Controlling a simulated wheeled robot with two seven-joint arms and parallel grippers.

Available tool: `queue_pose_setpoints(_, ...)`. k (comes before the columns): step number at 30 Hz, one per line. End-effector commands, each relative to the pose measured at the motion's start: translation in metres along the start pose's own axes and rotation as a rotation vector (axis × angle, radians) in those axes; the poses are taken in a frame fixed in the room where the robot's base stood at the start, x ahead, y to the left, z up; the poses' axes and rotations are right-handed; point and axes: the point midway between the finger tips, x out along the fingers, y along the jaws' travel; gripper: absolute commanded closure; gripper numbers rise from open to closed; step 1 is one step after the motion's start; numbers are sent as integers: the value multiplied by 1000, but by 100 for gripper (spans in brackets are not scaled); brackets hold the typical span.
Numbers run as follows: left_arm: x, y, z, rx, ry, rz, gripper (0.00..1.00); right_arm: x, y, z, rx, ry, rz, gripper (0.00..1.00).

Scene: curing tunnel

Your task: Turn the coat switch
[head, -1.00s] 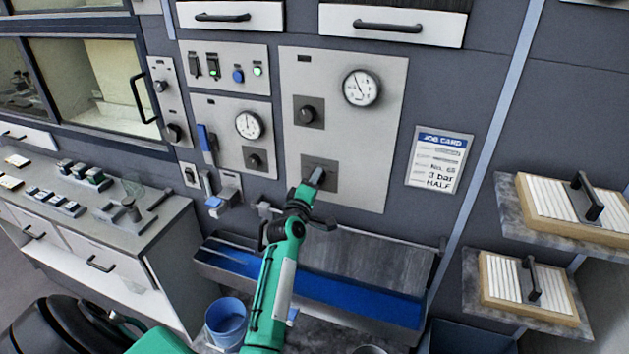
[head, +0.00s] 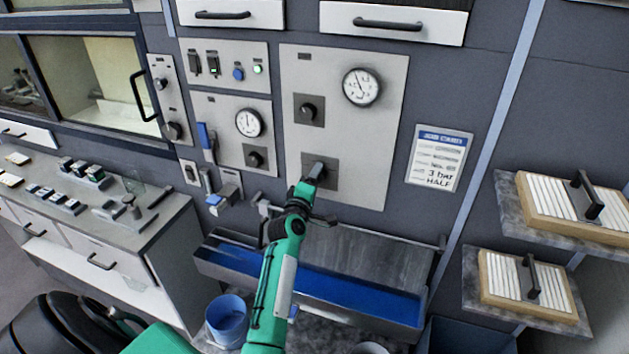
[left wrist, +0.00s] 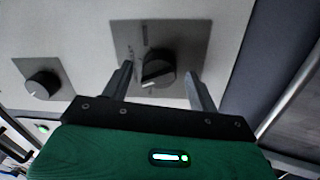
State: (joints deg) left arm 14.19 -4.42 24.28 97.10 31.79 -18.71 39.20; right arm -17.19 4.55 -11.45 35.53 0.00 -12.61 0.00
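A dark rotary knob on a dark square plate (head: 328,183) sits low on the large light panel (head: 365,135); its label is too small to read. My left gripper (head: 312,184) is in front of this plate and partly hides it in the head view. In the left wrist view, the knob (left wrist: 157,69) shows between the two spread fingers (left wrist: 160,88), with a gap on each side. The left gripper is open and empty. My right gripper is not in view.
A second knob (head: 308,113) and a gauge (head: 361,87) are higher on the panel. A job card (head: 438,160) hangs to the right. A blue-lined trough (head: 345,295) lies below, and a smaller control panel (head: 228,107) is on the left.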

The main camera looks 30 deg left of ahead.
Motion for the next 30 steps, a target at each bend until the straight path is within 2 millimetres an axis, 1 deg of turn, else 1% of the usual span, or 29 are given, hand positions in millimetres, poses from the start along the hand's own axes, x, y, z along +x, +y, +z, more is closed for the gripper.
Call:
queue_pose_setpoints(5, -3, 0, 0, 1, -1, -1, 40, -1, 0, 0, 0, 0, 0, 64)
queue_pose_setpoints(8, -11, 1, 0, 1, -1, -1, 40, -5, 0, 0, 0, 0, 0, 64)
queue_pose_setpoints(11, -25, 1, 0, 2, -1, -3, 40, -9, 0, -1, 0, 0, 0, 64)
queue_pose_setpoints(16, -55, 1, -1, 1, 0, -3, 40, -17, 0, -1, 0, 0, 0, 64)
queue_pose_setpoints(24, -102, 0, 0, 0, -1, -2, 40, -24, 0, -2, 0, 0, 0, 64)
queue_pose_setpoints(30, -127, -1, 0, 1, 0, -2, 40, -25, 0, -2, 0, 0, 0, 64)
